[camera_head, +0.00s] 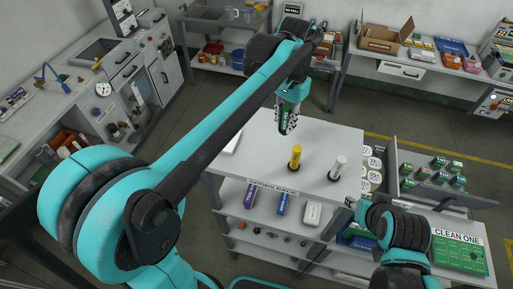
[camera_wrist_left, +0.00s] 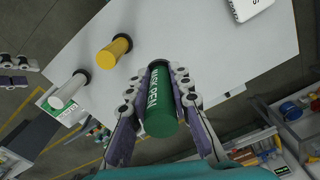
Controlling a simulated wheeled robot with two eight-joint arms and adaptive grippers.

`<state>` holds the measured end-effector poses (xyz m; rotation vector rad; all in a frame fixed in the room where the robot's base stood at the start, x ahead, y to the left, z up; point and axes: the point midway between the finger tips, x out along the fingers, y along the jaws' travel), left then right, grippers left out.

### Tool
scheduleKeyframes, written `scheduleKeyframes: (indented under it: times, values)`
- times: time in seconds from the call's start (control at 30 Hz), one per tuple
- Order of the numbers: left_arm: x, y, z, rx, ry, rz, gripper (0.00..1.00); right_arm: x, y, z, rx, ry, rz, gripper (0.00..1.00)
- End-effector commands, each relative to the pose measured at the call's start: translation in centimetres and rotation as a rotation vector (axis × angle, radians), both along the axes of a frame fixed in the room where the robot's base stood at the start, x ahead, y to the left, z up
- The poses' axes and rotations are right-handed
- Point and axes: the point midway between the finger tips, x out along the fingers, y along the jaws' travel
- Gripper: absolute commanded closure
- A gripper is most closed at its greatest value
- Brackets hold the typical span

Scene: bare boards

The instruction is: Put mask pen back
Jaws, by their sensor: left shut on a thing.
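My left gripper (camera_head: 288,122) is shut on the green mask pen (camera_wrist_left: 160,105), a cylinder with white "MASK PEN" lettering. The mask pen also shows, mostly covered by the fingers, in the head view (camera_head: 286,122). It is held over the white tabletop (camera_head: 258,152), behind a yellow pen (camera_head: 296,155) and a white pen (camera_head: 339,166) in the head view. Both pens stand upright with dark rings at their feet, and show in the wrist view too, yellow (camera_wrist_left: 114,52) and white (camera_wrist_left: 68,91). My right gripper (camera_head: 353,204) is by the table's front right corner; its fingers are too small to read.
A white flat item (camera_head: 232,143) lies at the table's left edge. Shelves below hold a purple item (camera_head: 250,196), a blue item (camera_head: 282,203) and a white box (camera_head: 312,214). A grey tray (camera_head: 436,190) with green boxes stands at the right.

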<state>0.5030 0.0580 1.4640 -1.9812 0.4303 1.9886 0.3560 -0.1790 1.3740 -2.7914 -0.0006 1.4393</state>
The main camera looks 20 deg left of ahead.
Motion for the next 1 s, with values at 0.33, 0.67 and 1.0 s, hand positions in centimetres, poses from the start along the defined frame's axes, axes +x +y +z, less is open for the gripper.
scheduleKeyframes:
  times: [0.33,0.67,1.0]
  values:
    - [-4.1,6.4,-4.3,0.000,0.000,0.003,1.00,0.0,0.0,1.6,0.000,0.000,0.000,0.60]
    - [-4.8,7.3,-7.4,0.000,0.000,-0.001,1.00,0.0,0.0,2.2,0.000,0.000,0.000,0.60]
    - [-4.8,7.3,-9.2,0.000,0.000,0.000,1.00,0.0,0.0,2.4,0.000,0.000,0.000,0.60]
